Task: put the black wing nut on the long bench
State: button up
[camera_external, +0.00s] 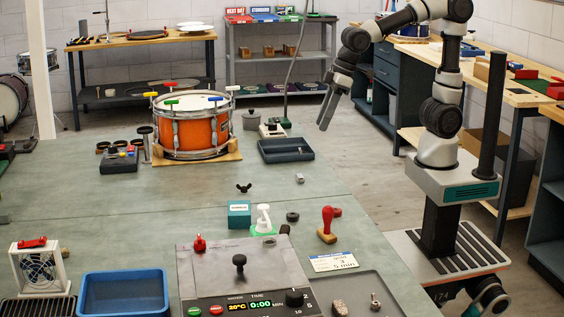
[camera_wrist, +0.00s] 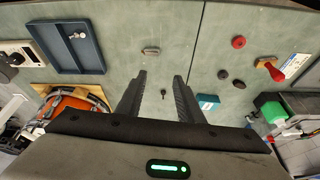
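The black wing nut (camera_external: 244,188) lies on the large grey-green bench (camera_external: 90,212), in front of the orange drum. In the wrist view the small dark thing between my fingers (camera_wrist: 163,93) looks like the wing nut, on the surface well below. Other benches stand at the back left (camera_external: 140,41) and right (camera_external: 520,92); I cannot tell which one is called long.
A small grey block (camera_external: 300,178) lies right of the wing nut. A dark tray (camera_external: 286,156) and the orange drum (camera_external: 195,134) stand behind it. Floor separates the benches.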

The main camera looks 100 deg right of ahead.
jog(key=s+r+n+t, duration=0.1)
jog(key=s+r, duration=0.1)
jog(key=s, duration=1.2)
jog(key=shift+s, duration=0.35)
